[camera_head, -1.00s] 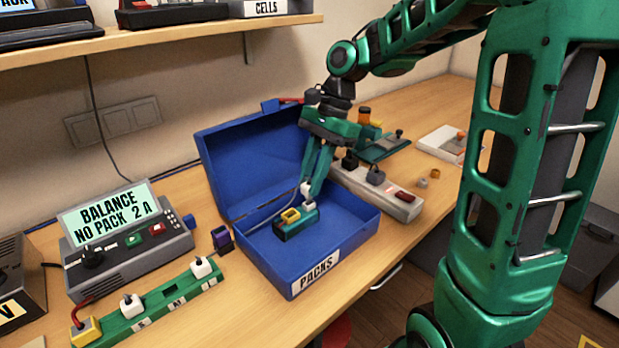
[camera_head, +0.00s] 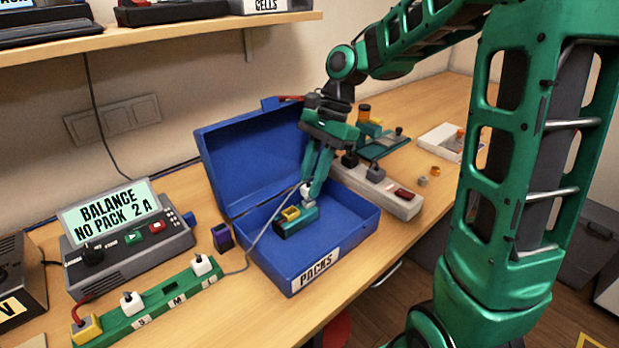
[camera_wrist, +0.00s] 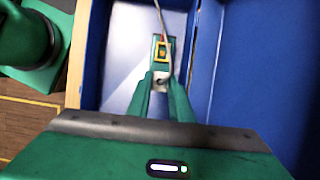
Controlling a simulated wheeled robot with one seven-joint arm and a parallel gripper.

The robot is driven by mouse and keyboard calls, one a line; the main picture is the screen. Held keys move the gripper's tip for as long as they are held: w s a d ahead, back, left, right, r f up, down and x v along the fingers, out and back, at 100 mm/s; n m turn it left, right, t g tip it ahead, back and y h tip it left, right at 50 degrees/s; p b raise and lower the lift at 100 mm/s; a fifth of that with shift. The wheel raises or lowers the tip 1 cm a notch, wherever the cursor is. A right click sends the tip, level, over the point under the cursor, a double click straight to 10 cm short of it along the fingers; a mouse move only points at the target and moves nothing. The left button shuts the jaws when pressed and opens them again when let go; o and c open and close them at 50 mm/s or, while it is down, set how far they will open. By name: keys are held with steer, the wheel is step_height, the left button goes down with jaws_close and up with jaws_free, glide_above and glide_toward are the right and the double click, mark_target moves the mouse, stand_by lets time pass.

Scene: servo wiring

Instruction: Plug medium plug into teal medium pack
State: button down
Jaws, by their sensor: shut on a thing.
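The teal pack (camera_head: 297,226) lies in the blue box, with a yellow-rimmed socket (camera_head: 291,213) on top. In the wrist view the pack (camera_wrist: 154,64) is just beyond my fingertips, its yellow rim (camera_wrist: 167,51) facing up. My gripper (camera_head: 309,198) is at the pack's right end, pointing down. It is shut on a small white plug (camera_head: 305,189), largely hidden by the fingers. A grey cable (camera_head: 262,235) runs from the plug over the box wall to the green board. In the head view the plug appears beside the socket; whether it touches the pack I cannot tell.
The blue box (camera_head: 350,246) has its lid open at the back left. The green board (camera_head: 150,312) with white plugs and a balance charger (camera_head: 130,245) stand left. A purple-black block (camera_head: 222,237) is beside the box. A grey power strip (camera_head: 385,192) lies behind it.

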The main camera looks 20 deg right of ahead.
steer(key=shift+f, duration=0.65)
steer(key=c, duration=1.5)
jaws_free()
steer(key=v, duration=1)
steer(key=shift+w+d+r, duration=0.15)
steer(key=shift+r, duration=0.2)
